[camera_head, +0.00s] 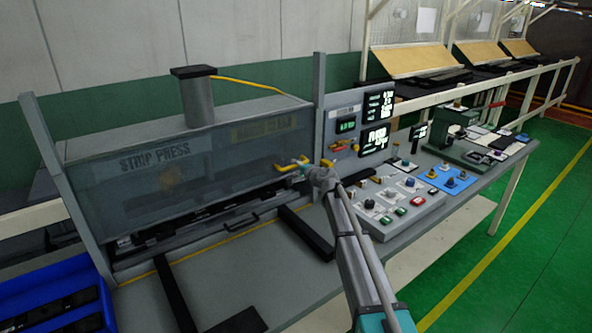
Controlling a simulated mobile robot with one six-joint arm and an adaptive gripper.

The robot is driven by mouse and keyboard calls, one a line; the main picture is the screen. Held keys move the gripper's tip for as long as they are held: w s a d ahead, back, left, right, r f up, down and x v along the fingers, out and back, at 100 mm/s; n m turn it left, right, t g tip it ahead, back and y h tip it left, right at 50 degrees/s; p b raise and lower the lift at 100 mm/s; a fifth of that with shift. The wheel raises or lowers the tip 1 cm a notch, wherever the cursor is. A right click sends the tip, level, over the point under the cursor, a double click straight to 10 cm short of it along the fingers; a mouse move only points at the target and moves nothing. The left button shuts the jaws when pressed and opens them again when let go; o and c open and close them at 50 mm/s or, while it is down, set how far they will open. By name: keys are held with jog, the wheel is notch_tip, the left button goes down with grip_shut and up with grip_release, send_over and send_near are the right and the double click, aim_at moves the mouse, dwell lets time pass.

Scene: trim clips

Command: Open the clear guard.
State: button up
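The clear guard (225,165) is a see-through panel across the front of the strip press, and it appears lowered. Its yellow handle (283,168) is near its right end. My arm reaches in from the bottom of the picture, and my gripper (300,168) is right at the handle. The gripper is small here and partly hidden by my wrist. I cannot tell whether its fingers touch the handle or are closed around it.
Grey posts stand at both ends of the press, including one (318,120) just right of the gripper. A control panel (400,208) with buttons and knobs lies to the right. A blue bin (35,290) holding black strips is at lower left. Dark rails (306,232) lie on the bench.

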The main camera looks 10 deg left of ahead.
jog(key=shift+f+b, duration=3.95)
jog(key=shift+f, duration=0.3)
jog(key=p+v, duration=0.4)
jog(key=v, duration=1)
jog(key=s+f+n+g+b, duration=0.1)
jog(key=s+f+n, duration=0.1)
jog(key=s, duration=1.1)
jog(key=shift+f+h, duration=0.3)
jog(key=shift+f, duration=0.05)
jog(key=shift+w, duration=0.1)
jog(key=w+a+r+m+t+p, duration=0.1)
jog(key=w+r, duration=0.3)
jog(key=w, duration=0.8)
jog(key=shift+m, duration=0.5)
jog(key=shift+w+a, duration=0.1)
jog(key=shift+a, duration=0.1)
jog(key=b+x, duration=0.2)
jog(key=x, duration=1.1)
jog(key=shift+w+a+r, duration=0.15)
jog(key=shift+a+r, duration=0.05)
jog(key=shift+a, duration=0.1)
